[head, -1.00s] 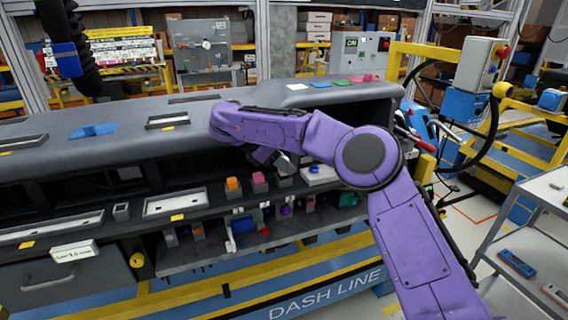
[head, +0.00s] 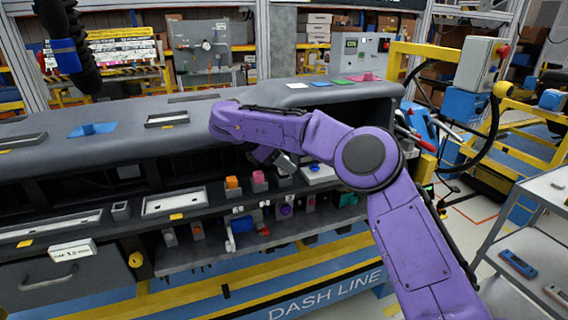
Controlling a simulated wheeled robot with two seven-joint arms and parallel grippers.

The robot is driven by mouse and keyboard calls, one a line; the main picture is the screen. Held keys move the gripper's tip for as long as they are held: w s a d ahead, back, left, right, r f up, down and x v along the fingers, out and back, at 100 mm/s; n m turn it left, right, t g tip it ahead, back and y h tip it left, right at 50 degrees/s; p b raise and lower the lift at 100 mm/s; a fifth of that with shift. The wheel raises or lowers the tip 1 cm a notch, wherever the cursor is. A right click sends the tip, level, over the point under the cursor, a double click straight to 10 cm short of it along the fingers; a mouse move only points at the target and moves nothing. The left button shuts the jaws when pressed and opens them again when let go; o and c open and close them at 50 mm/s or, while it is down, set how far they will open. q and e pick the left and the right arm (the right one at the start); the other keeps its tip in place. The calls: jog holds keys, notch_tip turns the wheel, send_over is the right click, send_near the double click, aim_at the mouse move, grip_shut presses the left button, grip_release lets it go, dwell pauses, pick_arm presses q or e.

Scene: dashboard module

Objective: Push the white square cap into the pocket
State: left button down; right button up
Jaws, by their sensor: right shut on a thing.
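My right gripper (head: 272,158) is reached under the dashboard's overhang, mostly hidden behind my purple forearm. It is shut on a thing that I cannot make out. A grey post (head: 285,181) stands just below it, in line with posts topped by an orange cap (head: 231,182) and a pink cap (head: 258,177). A flat white square (head: 297,86) lies on the dashboard top; I cannot tell whether it is the cap or a marker. No pocket can be made out clearly near the gripper. My left gripper is not in view.
The grey dashboard (head: 120,145) overhangs the shelf, leaving little height. Several small parts stand on the lower shelf. A grey cart (head: 520,240) stands at the right.

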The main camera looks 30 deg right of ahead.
pick_arm(q)
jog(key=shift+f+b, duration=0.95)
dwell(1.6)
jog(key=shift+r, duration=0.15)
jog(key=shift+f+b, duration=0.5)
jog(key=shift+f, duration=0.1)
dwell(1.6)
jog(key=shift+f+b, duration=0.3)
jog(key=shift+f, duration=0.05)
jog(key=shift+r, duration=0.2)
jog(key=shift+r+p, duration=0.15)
jog(key=shift+p, duration=0.15)
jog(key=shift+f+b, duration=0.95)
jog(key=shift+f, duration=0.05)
dwell(1.2)
